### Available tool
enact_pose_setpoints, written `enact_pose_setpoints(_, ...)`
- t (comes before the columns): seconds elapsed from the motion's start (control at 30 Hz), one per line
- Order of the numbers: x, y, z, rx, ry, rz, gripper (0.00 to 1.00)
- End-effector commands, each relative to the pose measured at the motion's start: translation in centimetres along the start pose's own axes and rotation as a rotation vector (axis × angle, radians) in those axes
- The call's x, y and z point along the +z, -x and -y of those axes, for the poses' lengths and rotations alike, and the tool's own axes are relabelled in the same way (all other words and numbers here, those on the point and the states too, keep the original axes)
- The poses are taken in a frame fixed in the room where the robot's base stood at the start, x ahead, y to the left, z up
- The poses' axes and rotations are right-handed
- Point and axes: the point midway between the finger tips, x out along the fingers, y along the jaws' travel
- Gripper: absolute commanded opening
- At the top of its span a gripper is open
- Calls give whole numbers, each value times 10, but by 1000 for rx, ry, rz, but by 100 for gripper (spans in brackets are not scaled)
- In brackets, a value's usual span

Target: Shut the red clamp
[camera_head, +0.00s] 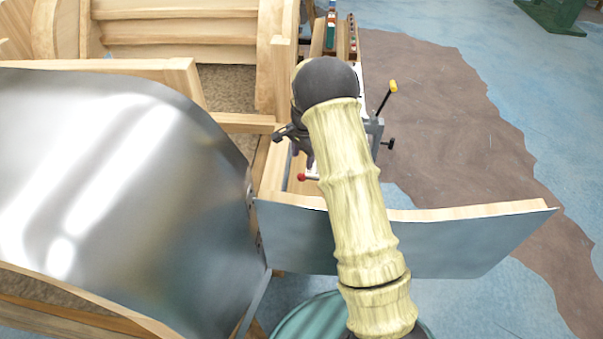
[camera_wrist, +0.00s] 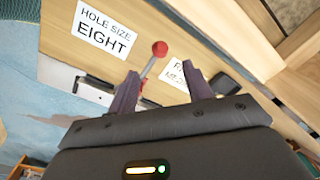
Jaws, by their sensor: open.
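The red clamp shows as a round red knob on a thin metal rod. In the wrist view the red knob (camera_wrist: 159,48) is just beyond my fingertips, and its rod slants down between them. In the head view the red knob (camera_head: 302,177) is low beside the wooden frame, just below my gripper (camera_head: 306,160). My gripper (camera_wrist: 160,72) is open, with its two dark fingers either side of the rod and no visible grip on it. The clamp's base is mostly hidden by my fingers and arm.
A yellow-tipped lever (camera_head: 393,87) stands to the right of my arm. A large curved metal panel (camera_head: 120,180) fills the left, and a metal-faced panel (camera_head: 460,240) juts out to the right. A paper label (camera_wrist: 104,28) reads "HOLE SIZE EIGHT". Brown floor lies open at right.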

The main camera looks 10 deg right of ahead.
Motion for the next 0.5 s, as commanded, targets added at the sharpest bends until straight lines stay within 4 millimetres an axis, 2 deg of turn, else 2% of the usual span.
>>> enact_pose_setpoints(0.3, 0, -57, -1, 3, -1, 2, 50)
enact_pose_setpoints(0.5, 0, -83, 0, 0, -1, 0, 50)
